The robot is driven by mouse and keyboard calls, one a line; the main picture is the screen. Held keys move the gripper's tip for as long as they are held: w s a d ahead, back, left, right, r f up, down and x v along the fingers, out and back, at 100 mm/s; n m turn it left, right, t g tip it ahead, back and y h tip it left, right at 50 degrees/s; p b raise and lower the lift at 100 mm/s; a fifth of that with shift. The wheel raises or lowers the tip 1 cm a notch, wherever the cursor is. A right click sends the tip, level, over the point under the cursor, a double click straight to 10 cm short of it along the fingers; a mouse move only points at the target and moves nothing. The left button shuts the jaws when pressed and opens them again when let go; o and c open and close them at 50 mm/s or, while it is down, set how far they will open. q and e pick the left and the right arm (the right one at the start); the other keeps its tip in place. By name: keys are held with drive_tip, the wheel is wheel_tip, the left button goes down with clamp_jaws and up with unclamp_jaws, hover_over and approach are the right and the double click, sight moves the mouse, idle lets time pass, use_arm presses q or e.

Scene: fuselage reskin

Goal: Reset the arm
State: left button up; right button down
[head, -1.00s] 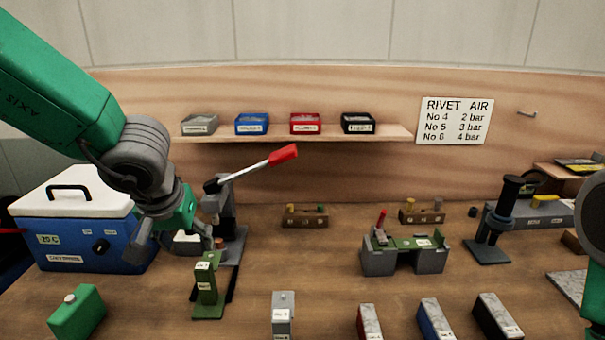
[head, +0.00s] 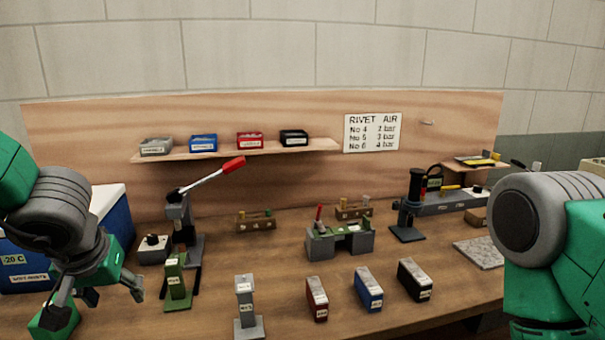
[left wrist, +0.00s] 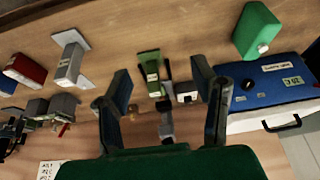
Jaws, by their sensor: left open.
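My left gripper (head: 98,292) is open and empty at the lower left of the head view, in front of the blue cooler (head: 122,222). Its two fingers also show apart in the left wrist view (left wrist: 161,85), with nothing between them held. A green stand (head: 176,280) is just right of the gripper in the head view. Behind it is a lever press (head: 180,218) with its red-handled lever (head: 233,165) raised to the right. A green block (head: 52,320) is partly hidden below the gripper. My right arm fills the right edge; its gripper is out of view.
A grey stand (head: 246,305) and red (head: 317,298), blue (head: 369,288) and black (head: 414,279) boxes line the front of the bench. A green-topped fixture (head: 338,240) stands behind them. A shelf (head: 240,152) holds several bins. Bare bench lies between these.

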use_arm(q)
drive_tip(key=s+a+f+m+y+b, duration=0.1)
drive_tip(key=s+f, duration=0.2)
drive_tip(key=f, duration=0.5)
drive_tip(key=s+a+f+g+b, duration=0.1)
drive_tip(key=s+f+b, duration=0.15)
drive_tip(key=f, duration=0.65)
drive_tip(key=s+a+f+m+y+b, duration=0.1)
drive_tip(key=s+f, duration=0.2)
drive_tip(key=f, duration=0.5)
drive_tip(key=s+d+f+m+g+h+b, duration=0.1)
drive_tip(key=s+d+f, duration=0.4)
drive_tip(key=s+f, duration=0.7)
drive_tip(key=s+g+h+b, duration=0.1)
drive_tip(key=s+h, duration=0.1)
drive_tip(key=s, duration=0.2)
drive_tip(key=shift+f+g, duration=0.3)
drive_tip(key=shift+g, duration=0.1)
use_arm(e)
wheel_tip(320, 180, down, 7)
drive_tip(key=shift+w, duration=0.35)
use_arm(q)
drive_tip(key=shift+w, duration=0.1)
